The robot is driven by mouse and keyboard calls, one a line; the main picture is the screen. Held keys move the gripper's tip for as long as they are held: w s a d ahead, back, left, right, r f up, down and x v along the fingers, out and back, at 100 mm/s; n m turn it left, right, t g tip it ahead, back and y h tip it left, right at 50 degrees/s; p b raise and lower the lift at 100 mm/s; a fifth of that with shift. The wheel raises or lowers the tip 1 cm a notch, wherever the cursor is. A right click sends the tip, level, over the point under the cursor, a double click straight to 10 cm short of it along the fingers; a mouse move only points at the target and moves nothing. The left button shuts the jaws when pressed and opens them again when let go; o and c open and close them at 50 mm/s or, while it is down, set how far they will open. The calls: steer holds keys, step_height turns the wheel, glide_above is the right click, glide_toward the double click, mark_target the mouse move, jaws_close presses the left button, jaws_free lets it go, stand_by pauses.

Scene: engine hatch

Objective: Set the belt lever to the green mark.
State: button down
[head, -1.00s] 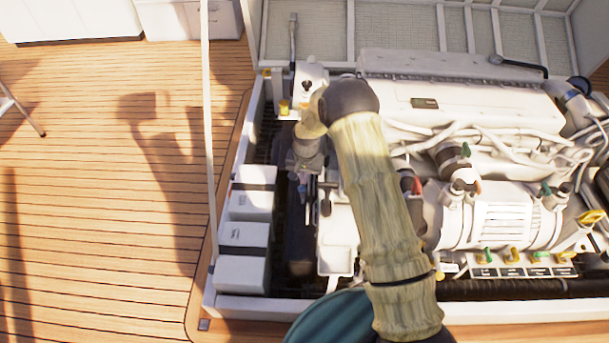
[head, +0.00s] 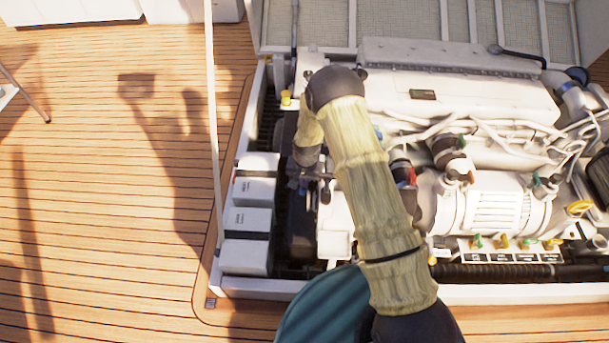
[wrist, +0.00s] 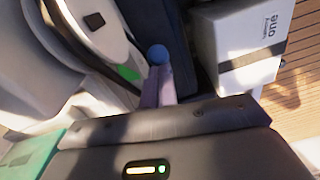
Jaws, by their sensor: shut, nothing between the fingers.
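My gripper (wrist: 161,90) is shut and empty, its narrow fingers pointing away from the wrist plate in the wrist view. A round blue knob (wrist: 158,54), apparently the lever's end, shows right at the fingertips; I cannot tell whether they touch. The lever's shaft is hidden. A green mark (wrist: 127,73) lies on the dark curved edge of a white housing (wrist: 112,36), just left of the fingers. In the head view my gripper (head: 297,185) is small and dim, low at the left end of the engine (head: 455,95), partly blocked by my wrist and arm.
White battery boxes (head: 246,221) with dark straps stand left of my gripper; one box (wrist: 235,40) also shows close by in the wrist view. A thin white post (head: 213,130) rises at the hatch's left edge. Open wooden deck (head: 90,180) lies further left.

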step_height(320, 180, up, 11)
steer(key=s+d+p, duration=0.1)
steer(key=s+p, duration=0.1)
steer(key=p, duration=0.2)
steer(key=shift+s+p, duration=0.3)
steer(key=shift+p, duration=0.1)
steer(key=shift+r, duration=0.1)
stand_by(0.4)
steer(key=s+d+r+n+t, duration=0.1)
steer(key=s+d+r, duration=0.3)
steer(key=r, duration=0.5)
steer(key=s+d+r, duration=0.2)
steer(key=d+r, duration=0.3)
steer(key=r, duration=0.3)
steer(key=s+d+r+n+t, duration=0.1)
steer(key=s+d+r, duration=0.6)
steer(key=s, duration=0.5)
steer(key=w+p+v, duration=0.3)
steer(key=p+v, duration=1.2)
steer(key=w+a+r+p+v, duration=0.1)
steer(key=w+p+v, duration=0.3)
steer(key=p+v, duration=1.2)
steer(key=shift+w+a+r, duration=0.25)
steer(key=shift+a+r, duration=0.2)
steer(key=shift+r, duration=0.15)
